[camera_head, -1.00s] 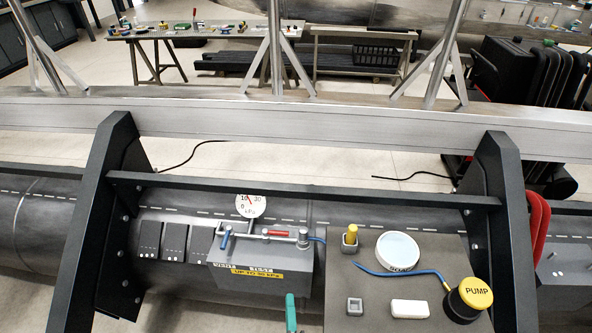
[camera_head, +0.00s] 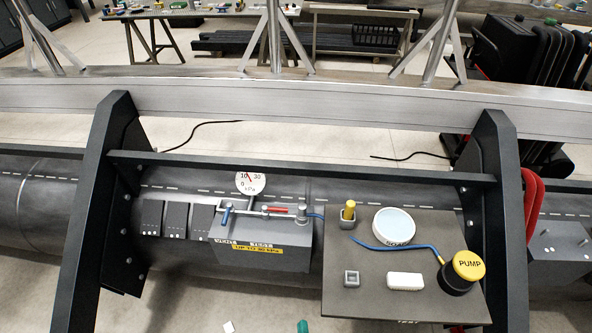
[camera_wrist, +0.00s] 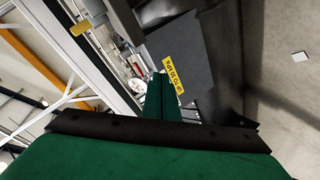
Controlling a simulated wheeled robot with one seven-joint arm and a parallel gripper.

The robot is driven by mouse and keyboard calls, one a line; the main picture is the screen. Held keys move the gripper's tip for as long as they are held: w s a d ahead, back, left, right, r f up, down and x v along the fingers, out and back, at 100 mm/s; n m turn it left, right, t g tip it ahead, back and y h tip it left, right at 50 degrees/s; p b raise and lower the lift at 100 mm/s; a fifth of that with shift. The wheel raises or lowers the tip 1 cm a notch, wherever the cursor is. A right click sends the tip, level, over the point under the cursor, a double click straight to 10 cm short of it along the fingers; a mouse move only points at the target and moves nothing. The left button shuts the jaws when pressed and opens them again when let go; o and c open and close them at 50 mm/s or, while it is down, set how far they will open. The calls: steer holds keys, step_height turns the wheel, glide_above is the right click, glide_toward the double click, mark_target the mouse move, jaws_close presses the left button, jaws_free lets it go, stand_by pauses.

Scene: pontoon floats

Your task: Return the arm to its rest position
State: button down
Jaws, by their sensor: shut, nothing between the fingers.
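My gripper (camera_wrist: 158,90) shows in the wrist view with its green fingers shut together and nothing between them. In the head view only a small green tip of my gripper (camera_head: 302,326) shows at the bottom edge, below the grey valve box (camera_head: 265,247). The gripper is apart from the box and the tray. The box also shows in the wrist view, with its yellow label (camera_wrist: 174,76), beyond the fingertips. My arm is otherwise out of the head view.
A dark tray (camera_head: 340,290) holds a white round dish (camera_head: 394,227), a yellow peg (camera_head: 349,210), a white block (camera_head: 405,281) and a yellow-topped pump (camera_head: 466,268). Black frame posts (camera_head: 95,220) stand at both sides.

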steer(key=s+a+r+m+t+h, duration=0.1)
steer(key=s+a+r+m, duration=0.1)
steer(key=s+r+m, duration=0.9)
steer(key=s+r, duration=0.3)
steer(key=r, duration=0.2)
steer(key=shift+s+r+m+h, duration=0.2)
steer(key=shift+r+m+h, duration=0.1)
steer(key=shift+r+m, duration=0.1)
steer(key=shift+s, duration=0.1)
